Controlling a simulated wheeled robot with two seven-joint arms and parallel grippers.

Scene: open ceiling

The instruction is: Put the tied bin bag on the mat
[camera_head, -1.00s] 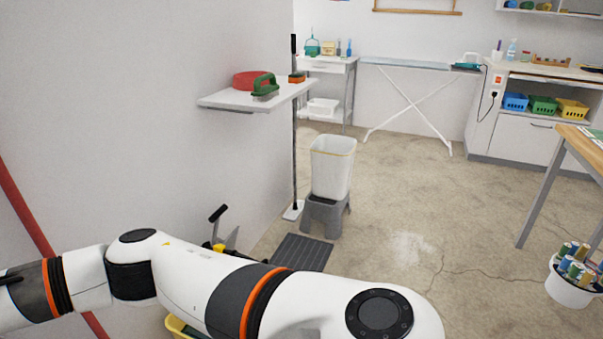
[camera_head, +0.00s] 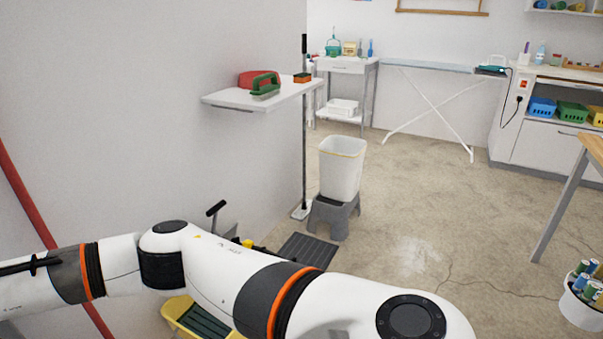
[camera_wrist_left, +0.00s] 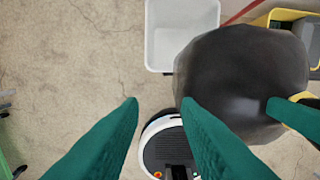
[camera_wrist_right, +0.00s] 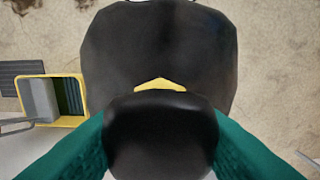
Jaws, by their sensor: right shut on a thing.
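The bin bag is a big dark bulge with a yellow tie (camera_wrist_right: 160,85) in the right wrist view. My right gripper (camera_wrist_right: 160,130) is shut on its dark gathered top, with the bag beyond the fingers. The bag (camera_wrist_left: 240,75) also shows in the left wrist view, close beside my left gripper (camera_wrist_left: 160,108), which is open and empty. A dark ridged mat (camera_head: 307,251) lies on the floor by the wall in the head view. The bag and both grippers are out of the head view.
A white bin (camera_head: 341,168) stands on a grey step stool (camera_head: 333,216) just beyond the mat. A yellow bucket (camera_head: 188,315) is near the wall, partly behind my arm. A wall shelf (camera_head: 262,98) juts out above. Open floor (camera_head: 420,230) lies to the right.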

